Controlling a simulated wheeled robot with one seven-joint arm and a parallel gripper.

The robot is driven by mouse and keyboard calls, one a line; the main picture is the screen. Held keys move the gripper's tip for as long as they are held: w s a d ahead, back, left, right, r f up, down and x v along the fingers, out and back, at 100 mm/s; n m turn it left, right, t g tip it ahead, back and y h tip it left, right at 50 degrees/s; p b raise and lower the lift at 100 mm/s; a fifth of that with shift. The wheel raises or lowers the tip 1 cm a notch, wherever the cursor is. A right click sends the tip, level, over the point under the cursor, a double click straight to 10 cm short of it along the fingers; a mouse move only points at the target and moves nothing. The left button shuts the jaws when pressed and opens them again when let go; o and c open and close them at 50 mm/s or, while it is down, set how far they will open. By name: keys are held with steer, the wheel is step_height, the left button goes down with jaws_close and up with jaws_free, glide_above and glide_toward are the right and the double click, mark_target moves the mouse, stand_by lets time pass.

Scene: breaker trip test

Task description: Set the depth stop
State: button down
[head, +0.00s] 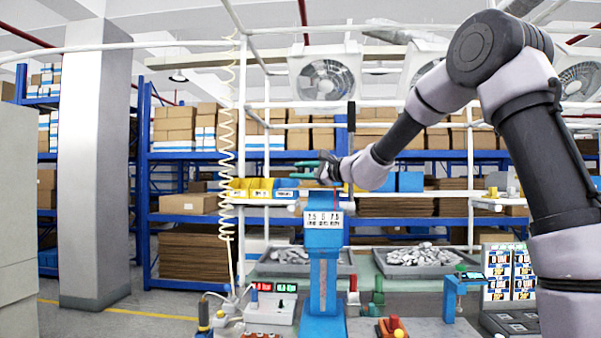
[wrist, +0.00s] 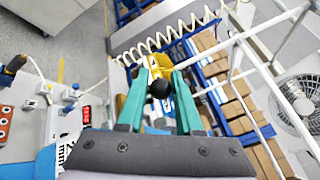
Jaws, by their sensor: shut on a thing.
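A blue column stand (head: 322,262) rises at the middle of the bench in the head view. It carries a white scale plate (head: 324,218) marked 7.5, 0, 7.5. My gripper (head: 312,168) is above the top of this stand, reaching in from the right with its green fingers pointing left. In the wrist view, the green fingers of my gripper (wrist: 160,76) are on both sides of a round black knob (wrist: 160,89) and are shut on it. What the knob is fixed to is hidden. I cannot tell which part is the depth stop.
Trays of grey parts (head: 420,257) stand behind the stand. Yellow and blue bins (head: 250,188) hang behind my gripper. A coiled white hose (head: 228,150) hangs at left.

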steer(key=a, duration=0.6)
steer(key=shift+w+a, duration=0.3)
steer(key=shift+a, duration=0.05)
steer(key=shift+f, duration=0.1)
steer(key=c, duration=0.6)
jaws_free()
steer(key=shift+w+f, duration=0.1)
steer(key=shift+a, duration=0.1)
steer(key=v, duration=1.1)
